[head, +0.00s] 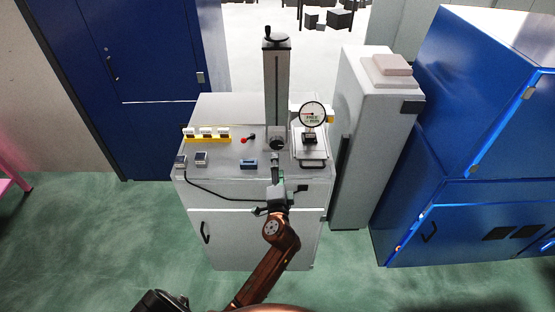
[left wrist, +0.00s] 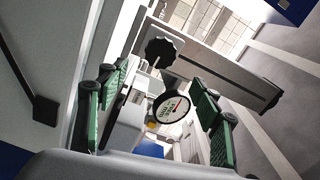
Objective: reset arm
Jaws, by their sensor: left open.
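My left arm reaches up from the bottom of the head view. Its left gripper (head: 276,180) is at the front edge of the cabinet top, in front of the column's foot. In the left wrist view the left gripper (left wrist: 160,107) shows two green-padded fingers spread apart, with nothing held between them. The round dial gauge (left wrist: 174,106) appears beyond the gap between the fingers. In the head view the dial gauge (head: 312,115) stands to the right of the gripper, on a small stand. My right gripper is not in view.
The grey cabinet (head: 232,106) carries a tall column (head: 277,85) with a black knob (head: 276,37), a yellow-based row of blocks (head: 206,138) and a blue part (head: 249,164). A grey pillar (head: 357,140) and blue cabinet (head: 480,90) stand right. Green floor (head: 110,230) is open left.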

